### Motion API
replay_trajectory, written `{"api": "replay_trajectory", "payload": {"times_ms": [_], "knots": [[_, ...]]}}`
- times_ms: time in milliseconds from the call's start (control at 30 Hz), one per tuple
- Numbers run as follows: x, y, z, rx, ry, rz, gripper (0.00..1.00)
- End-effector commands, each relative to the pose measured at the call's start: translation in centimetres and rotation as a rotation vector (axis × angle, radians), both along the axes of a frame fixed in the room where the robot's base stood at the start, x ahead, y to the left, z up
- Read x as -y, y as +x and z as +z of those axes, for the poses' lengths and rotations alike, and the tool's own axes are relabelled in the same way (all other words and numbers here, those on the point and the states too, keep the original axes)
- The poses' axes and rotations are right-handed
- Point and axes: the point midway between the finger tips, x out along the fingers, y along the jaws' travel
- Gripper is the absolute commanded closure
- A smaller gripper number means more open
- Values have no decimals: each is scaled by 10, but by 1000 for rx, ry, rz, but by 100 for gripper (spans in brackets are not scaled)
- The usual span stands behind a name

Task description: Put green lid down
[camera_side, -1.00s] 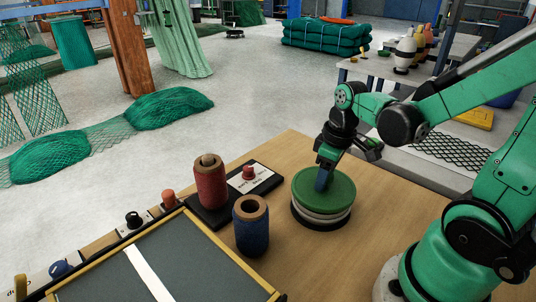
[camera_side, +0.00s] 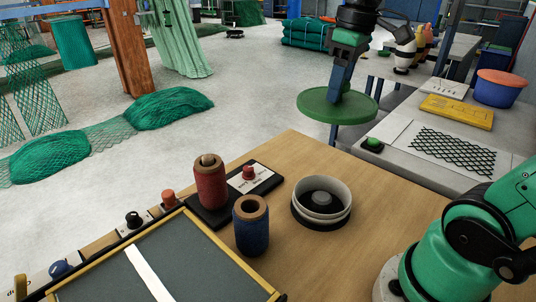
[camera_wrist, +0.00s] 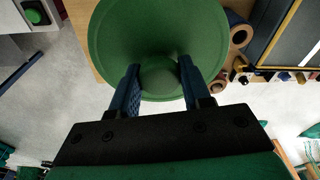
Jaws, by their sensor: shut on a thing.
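The green lid (camera_side: 322,108) is a flat round disc held in the air above and behind the wooden table (camera_side: 385,183). My gripper (camera_side: 337,88) is shut on the lid's centre knob from above. In the wrist view the blue fingers (camera_wrist: 160,80) stand on either side of the round green knob, and the lid (camera_wrist: 115,40) fills the top middle. The round white container (camera_side: 322,192) with a black base stands open on the table, with a dark round shape inside it. The lid is well clear of the container.
A red spool (camera_side: 210,182) and a blue spool (camera_side: 250,225) stand left of the container. A red button on a black plate (camera_side: 249,174) lies behind them. A grey side bench (camera_side: 400,135) at right carries a green button (camera_side: 374,143), netting (camera_side: 455,150) and a yellow plate (camera_side: 456,110).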

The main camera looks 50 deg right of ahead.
Motion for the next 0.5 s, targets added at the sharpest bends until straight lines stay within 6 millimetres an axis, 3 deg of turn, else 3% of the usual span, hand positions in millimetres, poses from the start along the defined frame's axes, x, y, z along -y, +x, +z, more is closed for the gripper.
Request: {"api": "replay_trajectory", "payload": {"times_ms": [167,500], "knots": [[10,19,11,0,0,-1,100],[56,102,8,0,-1,-2,100]]}}
